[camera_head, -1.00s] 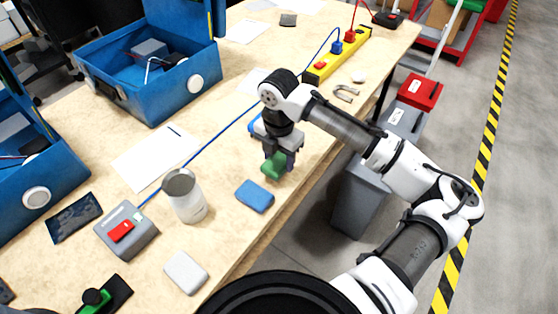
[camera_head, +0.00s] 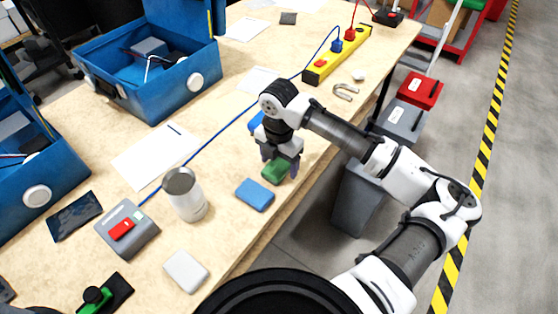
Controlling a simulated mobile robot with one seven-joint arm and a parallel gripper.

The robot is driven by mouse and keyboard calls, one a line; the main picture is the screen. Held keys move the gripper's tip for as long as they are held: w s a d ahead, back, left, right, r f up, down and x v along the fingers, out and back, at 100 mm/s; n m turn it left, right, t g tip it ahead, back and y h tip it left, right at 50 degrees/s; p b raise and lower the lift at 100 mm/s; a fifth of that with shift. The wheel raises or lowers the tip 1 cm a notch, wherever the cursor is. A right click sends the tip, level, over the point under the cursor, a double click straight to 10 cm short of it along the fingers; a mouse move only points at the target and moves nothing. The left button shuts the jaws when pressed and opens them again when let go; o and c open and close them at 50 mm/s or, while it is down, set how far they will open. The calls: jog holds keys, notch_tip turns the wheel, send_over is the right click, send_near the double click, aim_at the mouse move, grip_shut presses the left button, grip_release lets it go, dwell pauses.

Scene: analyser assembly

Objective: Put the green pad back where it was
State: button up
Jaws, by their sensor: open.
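The green pad (camera_head: 275,171) lies on the wooden table near its right edge, up and to the right of a blue pad (camera_head: 255,195). My gripper (camera_head: 279,168) points down over the green pad, with its fingers apart at either side of the pad. Whether a finger touches the pad cannot be told. My gripper hides part of the pad's far side.
A metal can (camera_head: 186,196), a grey box with a red switch (camera_head: 127,230) and a white pad (camera_head: 186,271) stand to the left. A blue cable (camera_head: 222,132) crosses the table. Behind are a blue toolbox (camera_head: 150,90), a horseshoe magnet (camera_head: 346,92) and a yellow power strip (camera_head: 340,57).

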aim_at(279, 165)
notch_tip(279, 165, up, 12)
jog(key=b, duration=0.1)
jog(key=shift+r+b, duration=0.15)
jog(key=shift+b, duration=0.25)
jog(key=shift+s, duration=0.15)
